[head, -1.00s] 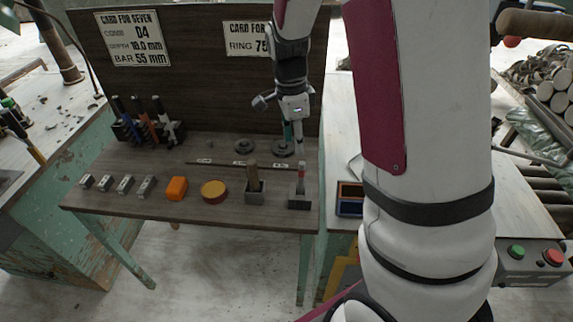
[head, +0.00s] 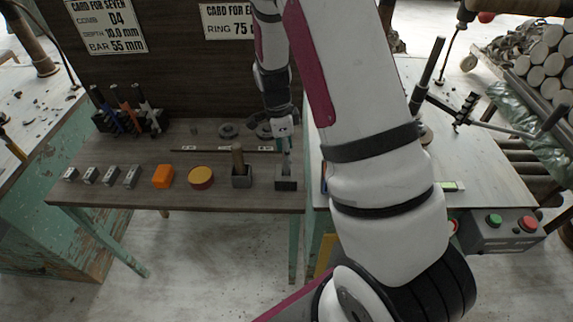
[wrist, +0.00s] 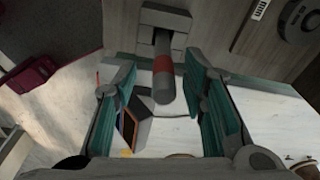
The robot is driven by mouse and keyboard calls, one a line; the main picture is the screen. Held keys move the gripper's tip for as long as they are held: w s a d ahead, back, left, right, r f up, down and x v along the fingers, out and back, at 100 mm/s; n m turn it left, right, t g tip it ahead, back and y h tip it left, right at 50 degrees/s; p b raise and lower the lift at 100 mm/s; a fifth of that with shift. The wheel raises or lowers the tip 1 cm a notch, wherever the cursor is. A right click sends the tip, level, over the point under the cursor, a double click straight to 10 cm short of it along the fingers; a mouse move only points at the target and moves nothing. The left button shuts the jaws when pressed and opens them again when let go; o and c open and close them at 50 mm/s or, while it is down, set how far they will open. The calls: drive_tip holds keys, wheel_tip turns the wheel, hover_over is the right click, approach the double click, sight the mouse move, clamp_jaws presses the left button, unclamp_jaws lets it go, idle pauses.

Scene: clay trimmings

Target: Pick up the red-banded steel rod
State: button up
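The red-banded steel rod (wrist: 162,82) stands in a grey block (wrist: 165,18), seen from above in the wrist view. Its red band shows below its grey top end. My gripper (wrist: 160,66) is open, with one teal-padded finger on each side of the rod and a visible gap on both sides. In the head view my gripper (head: 284,148) is just above the block (head: 286,184) at the right end of the bench, and it mostly hides the rod.
A wooden-handled piece (head: 238,158) stands in a neighbouring block (head: 242,182) to the left. A yellow disc (head: 201,177), an orange block (head: 163,176) and several small metal blocks continue leftward. Dark rings (head: 228,131) lie behind. A control box (head: 500,232) is at the right.

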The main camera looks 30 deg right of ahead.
drive_tip(key=shift+d+f+p, duration=0.15)
drive_tip(key=shift+d+f, duration=0.05)
drive_tip(key=shift+f, duration=0.85)
drive_tip(key=shift+d+f+p, duration=0.15)
drive_tip(key=shift+f, duration=0.85)
clamp_jaws()
drive_tip(key=shift+w+r, duration=0.1)
drive_tip(key=shift+r, duration=0.05)
